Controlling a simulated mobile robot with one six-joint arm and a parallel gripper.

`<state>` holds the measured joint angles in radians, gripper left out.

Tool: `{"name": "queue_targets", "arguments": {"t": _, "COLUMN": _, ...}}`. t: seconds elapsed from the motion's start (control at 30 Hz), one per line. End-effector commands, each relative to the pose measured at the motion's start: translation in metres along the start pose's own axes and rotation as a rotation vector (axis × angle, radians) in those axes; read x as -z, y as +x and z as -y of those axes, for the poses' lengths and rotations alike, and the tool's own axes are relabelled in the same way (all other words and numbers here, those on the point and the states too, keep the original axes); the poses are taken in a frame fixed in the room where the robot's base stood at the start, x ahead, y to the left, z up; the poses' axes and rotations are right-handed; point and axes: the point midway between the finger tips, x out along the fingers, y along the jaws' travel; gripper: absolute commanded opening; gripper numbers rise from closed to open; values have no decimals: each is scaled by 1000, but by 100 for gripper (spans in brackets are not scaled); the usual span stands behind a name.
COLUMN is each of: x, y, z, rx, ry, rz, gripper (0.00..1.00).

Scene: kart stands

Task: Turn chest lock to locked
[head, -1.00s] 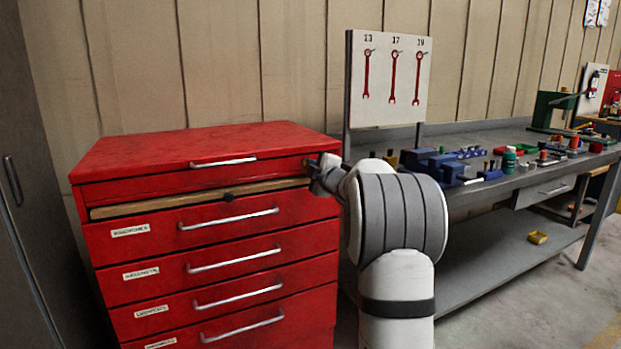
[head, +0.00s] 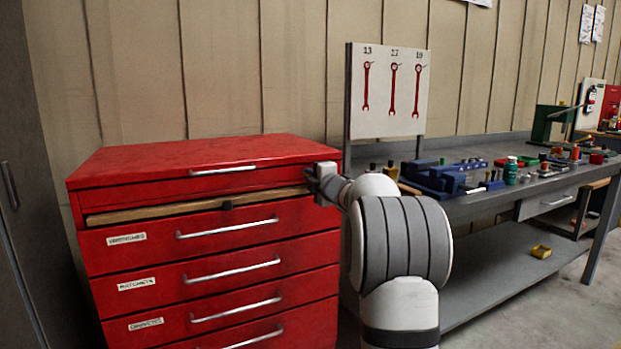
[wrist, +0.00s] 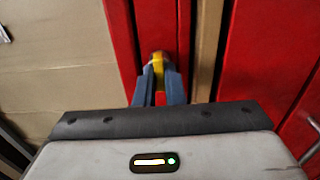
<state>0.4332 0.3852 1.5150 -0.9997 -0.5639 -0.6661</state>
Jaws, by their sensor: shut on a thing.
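The red tool chest (head: 180,160) stands at the left in the head view, its lid down. My gripper (head: 312,180) is at the upper right corner of its front. In the wrist view, the two blue-grey fingers of my gripper (wrist: 159,88) point at the red chest front (wrist: 155,22). They are shut on a small yellow piece, seemingly the chest lock (wrist: 158,58), between their tips. The fingers and my wrist hide most of the lock, so its turned position cannot be told. In the head view the lock is hidden behind my gripper.
A wooden strip (head: 160,213) runs across the chest front below the lid, above several drawers with metal handles. A grey workbench (head: 480,207) with tools stands to the right. A wrench board (head: 390,120) rises behind my arm. A grey cabinet (head: 25,130) is at far left.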

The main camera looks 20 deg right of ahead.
Motion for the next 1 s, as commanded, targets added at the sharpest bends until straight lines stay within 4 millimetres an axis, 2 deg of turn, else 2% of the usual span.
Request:
{"name": "queue_targets", "arguments": {"t": 0.1, "x": 1, "y": 0, "z": 0, "rx": 0, "ry": -2, "rz": -2, "gripper": 0}}
{"name": "queue_targets", "arguments": {"t": 0.13, "x": 1, "y": 0, "z": 0, "rx": 0, "ry": -2, "rz": -2, "gripper": 10}}
{"name": "queue_targets", "arguments": {"t": 0.4, "x": 0, "y": 0, "z": 0, "rx": 0, "ry": 0, "rz": -1, "gripper": 31}}
{"name": "queue_targets", "arguments": {"t": 0.63, "x": 0, "y": -1, "z": 0, "rx": 0, "ry": 1, "rz": 0, "gripper": 31}}
{"name": "queue_targets", "arguments": {"t": 0.73, "x": 0, "y": -8, "z": 0, "rx": 0, "ry": 1, "rz": 0, "gripper": 31}}
{"name": "queue_targets", "arguments": {"t": 1.0, "x": 0, "y": -52, "z": -1, "rx": 0, "ry": 1, "rz": 1, "gripper": 31}}
